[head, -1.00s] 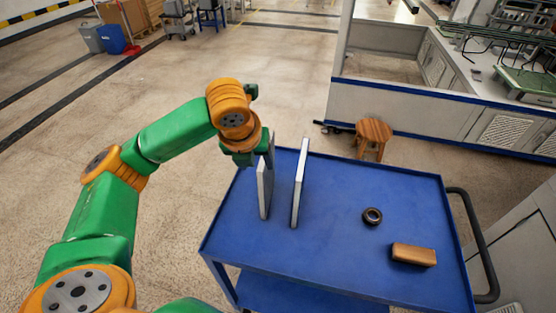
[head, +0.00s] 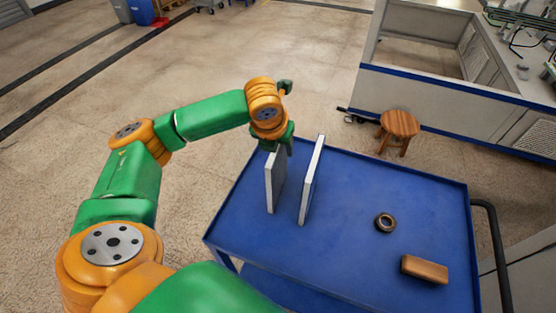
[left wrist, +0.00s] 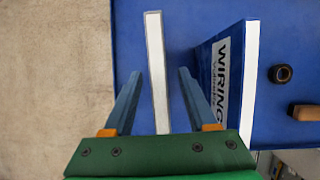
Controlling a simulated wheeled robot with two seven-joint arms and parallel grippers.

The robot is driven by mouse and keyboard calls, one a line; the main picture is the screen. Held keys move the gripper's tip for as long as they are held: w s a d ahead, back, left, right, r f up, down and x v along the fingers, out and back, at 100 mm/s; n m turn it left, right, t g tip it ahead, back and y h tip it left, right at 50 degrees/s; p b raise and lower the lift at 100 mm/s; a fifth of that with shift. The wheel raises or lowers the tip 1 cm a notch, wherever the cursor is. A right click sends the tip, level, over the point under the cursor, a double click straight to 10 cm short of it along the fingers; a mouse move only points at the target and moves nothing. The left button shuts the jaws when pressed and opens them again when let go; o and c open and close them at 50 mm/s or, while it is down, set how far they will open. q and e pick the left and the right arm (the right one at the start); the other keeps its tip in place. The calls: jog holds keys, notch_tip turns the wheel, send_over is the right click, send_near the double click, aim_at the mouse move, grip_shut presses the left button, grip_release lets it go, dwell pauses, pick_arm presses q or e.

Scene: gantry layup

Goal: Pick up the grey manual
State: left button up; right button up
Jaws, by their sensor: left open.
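The grey manual (head: 272,182) stands upright on its edge on the blue cart top, the left one of two standing books. In the left wrist view it shows from above as a thin pale strip (left wrist: 155,50). My left gripper (head: 280,142) is at the manual's far upper end, pointing down. In the left wrist view its fingers (left wrist: 159,73) are open, one on each side of the strip, with gaps visible. Whether the fingertips are below the manual's top edge is hard to tell. My right gripper is not in view.
A blue manual (left wrist: 222,75) marked "WIRING" stands just right of my right-hand finger, also seen in the head view (head: 312,180). A dark ring (head: 385,222) and a brown block (head: 425,269) lie on the cart (head: 350,250). A wooden stool (head: 399,125) stands behind it.

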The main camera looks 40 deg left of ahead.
pick_arm(q)
jog(key=shift+s, duration=0.15)
jog(key=shift+f+p, duration=0.2)
jog(key=shift+p, duration=0.15)
grip_shut()
dwell(1.5)
